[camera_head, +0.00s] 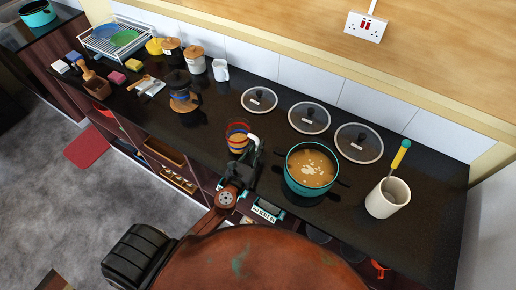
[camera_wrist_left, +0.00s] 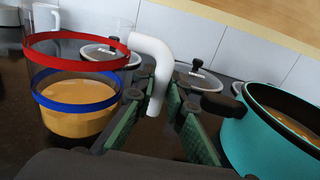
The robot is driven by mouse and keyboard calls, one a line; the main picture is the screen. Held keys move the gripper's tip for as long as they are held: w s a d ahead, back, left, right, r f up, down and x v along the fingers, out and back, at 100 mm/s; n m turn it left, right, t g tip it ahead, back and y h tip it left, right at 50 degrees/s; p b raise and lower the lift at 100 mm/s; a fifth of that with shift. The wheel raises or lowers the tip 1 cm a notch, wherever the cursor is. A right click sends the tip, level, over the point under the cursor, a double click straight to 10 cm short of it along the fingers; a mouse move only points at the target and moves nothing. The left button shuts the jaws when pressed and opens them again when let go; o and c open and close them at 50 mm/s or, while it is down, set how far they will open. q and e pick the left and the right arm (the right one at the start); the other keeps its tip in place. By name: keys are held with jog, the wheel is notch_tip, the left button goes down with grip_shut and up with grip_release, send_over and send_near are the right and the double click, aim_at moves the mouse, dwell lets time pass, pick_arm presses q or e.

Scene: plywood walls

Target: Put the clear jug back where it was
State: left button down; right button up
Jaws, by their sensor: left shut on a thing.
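The clear jug (camera_head: 237,140) has a red band, a blue band and a white handle, with brown liquid in its lower part. It is upright over the dark counter, left of the teal pot; I cannot tell whether its base touches the counter. My left gripper (camera_head: 254,150) is shut on the white handle. In the left wrist view the jug (camera_wrist_left: 76,90) is at the left, and the handle runs down between the fingers of the gripper (camera_wrist_left: 160,105). My right gripper is not in view.
The teal pot (camera_head: 310,170) of brown soup stands close right of the gripper. Several glass lids (camera_head: 309,117) lie along the wall. A cream crock (camera_head: 387,198) with a yellow-handled utensil is at the right. A moka pot (camera_head: 181,92) stands left, with bare counter between it and the jug.

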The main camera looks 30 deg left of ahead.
pick_arm(q)
jog(key=shift+f, duration=0.3)
jog(key=c, duration=1.9)
grip_release()
jog(key=shift+c, duration=0.2)
jog(key=shift+r, duration=0.15)
jog(key=s+b, duration=0.1)
jog(key=s, duration=0.4)
jog(key=s+b, duration=0.2)
jog(key=s, duration=0.4)
jog(key=shift+s+d, duration=0.2)
jog(key=shift+s, duration=0.35)
